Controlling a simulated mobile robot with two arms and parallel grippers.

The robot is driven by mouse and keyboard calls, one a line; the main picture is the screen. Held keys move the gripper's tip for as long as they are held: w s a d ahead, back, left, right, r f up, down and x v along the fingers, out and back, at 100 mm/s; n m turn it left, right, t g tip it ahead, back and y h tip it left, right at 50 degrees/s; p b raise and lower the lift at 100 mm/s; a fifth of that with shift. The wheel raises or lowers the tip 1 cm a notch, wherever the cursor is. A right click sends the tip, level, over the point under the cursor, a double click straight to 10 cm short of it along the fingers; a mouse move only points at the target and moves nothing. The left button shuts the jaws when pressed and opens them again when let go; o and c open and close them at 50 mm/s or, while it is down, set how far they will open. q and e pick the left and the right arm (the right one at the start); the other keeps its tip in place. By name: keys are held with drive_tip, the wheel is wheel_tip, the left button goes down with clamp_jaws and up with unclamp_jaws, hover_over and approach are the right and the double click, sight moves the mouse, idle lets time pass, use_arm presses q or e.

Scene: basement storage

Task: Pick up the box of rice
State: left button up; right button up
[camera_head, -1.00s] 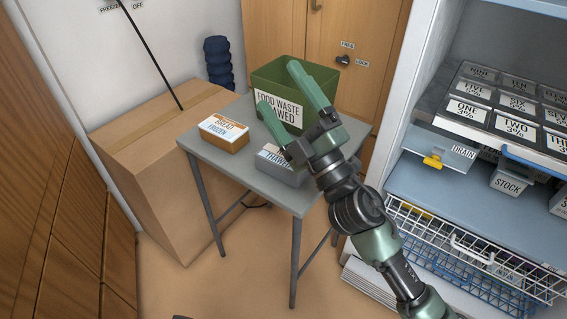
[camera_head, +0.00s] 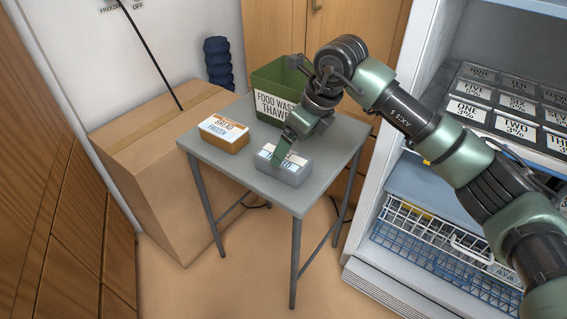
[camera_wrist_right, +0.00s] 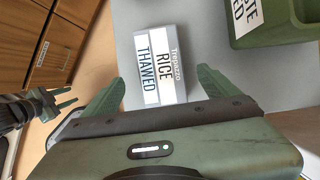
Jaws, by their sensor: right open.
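The box of rice (camera_head: 291,173) is a small grey box with a white label on the grey table (camera_head: 240,180), near its front right corner. In the right wrist view its label (camera_wrist_right: 160,62) reads RICE THAWED. My right gripper (camera_head: 284,150) is open, pointing down at the box, with a green finger overlapping its label in the head view. In the right wrist view the box's near end lies between the open fingers (camera_wrist_right: 162,85); I cannot tell if they touch it. My left gripper (camera_wrist_right: 66,100) shows open at the left of that view, away from the box.
A brown box labelled BREAD FROZEN (camera_head: 224,136) sits left of the rice. A green FOOD WASTE THAWED bin (camera_head: 268,100) stands behind. A large cardboard carton (camera_head: 150,150) is left of the table, and an open fridge (camera_head: 385,190) with shelves and baskets is right.

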drive_tip(key=x, duration=0.6)
drive_tip(key=shift+w+a+b, duration=0.15)
drive_tip(key=shift+b, duration=0.15)
use_arm(q)
drive_tip(key=v, duration=0.2)
drive_tip(key=shift+w+r, duration=0.15)
drive_tip(key=shift+r, duration=0.25)
drive_tip(key=shift+r, duration=0.3)
use_arm(e)
drive_tip(key=shift+f, duration=0.2)
use_arm(q)
drive_tip(key=shift+r, duration=0.25)
drive_tip(key=shift+r, duration=0.15)
use_arm(e)
drive_tip(key=c, duration=1.8)
drive_tip(key=shift+o, duration=0.2)
use_arm(q)
drive_tip(key=shift+a, duration=0.1)
use_arm(e)
drive_tip(key=shift+r, duration=0.1)
